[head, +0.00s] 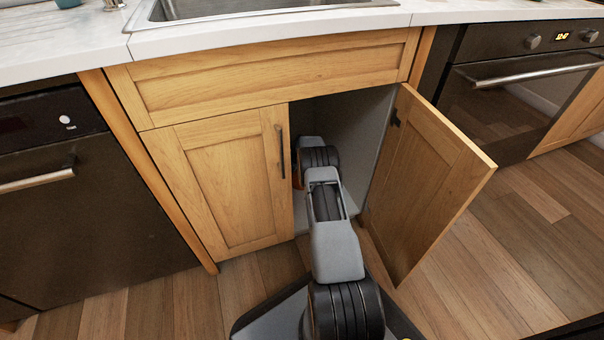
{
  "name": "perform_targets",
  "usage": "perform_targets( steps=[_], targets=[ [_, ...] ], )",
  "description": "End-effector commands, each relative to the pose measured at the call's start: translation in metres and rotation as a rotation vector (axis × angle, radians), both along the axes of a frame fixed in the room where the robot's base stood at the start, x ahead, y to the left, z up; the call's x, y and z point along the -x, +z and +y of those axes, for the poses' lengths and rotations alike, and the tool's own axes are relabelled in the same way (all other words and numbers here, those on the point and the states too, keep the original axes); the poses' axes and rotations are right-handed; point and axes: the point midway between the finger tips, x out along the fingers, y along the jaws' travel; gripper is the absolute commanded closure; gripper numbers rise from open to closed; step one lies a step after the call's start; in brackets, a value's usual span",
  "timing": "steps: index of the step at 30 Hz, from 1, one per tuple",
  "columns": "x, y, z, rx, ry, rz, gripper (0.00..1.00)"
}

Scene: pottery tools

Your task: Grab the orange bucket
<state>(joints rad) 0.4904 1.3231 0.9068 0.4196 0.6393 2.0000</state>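My arm reaches into the open right half of the cabinet under the sink. A small orange patch (297,178) shows just left of my arm, inside the opening; it may be part of the orange bucket, but most of it is hidden by my arm and the closed left door. My gripper is hidden behind my own arm links inside the cabinet, so I cannot see its fingers or whether it holds anything.
The right cabinet door (428,180) stands open to the right of my arm. The left door (222,185) is shut. A dishwasher (70,200) stands left, an oven (505,95) right. The sink (230,8) is above. The wooden floor (500,270) at right is clear.

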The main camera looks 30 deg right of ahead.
Motion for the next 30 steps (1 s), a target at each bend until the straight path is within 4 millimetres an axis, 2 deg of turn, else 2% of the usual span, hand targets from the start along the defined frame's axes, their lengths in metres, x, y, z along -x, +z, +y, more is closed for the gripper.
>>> perform_targets(
  steps=[1, 7, 30],
  targets=[
    [0.0, 0.0, 0.0, 0.0, 0.0, 0.0, 0.81],
    [0.0, -0.0001, 0.0003, 0.0, 0.0, 0.0, 1.0],
    [0.0001, -0.0004, 0.0009, -0.002, -0.001, 0.001, 1.0]
  ],
)
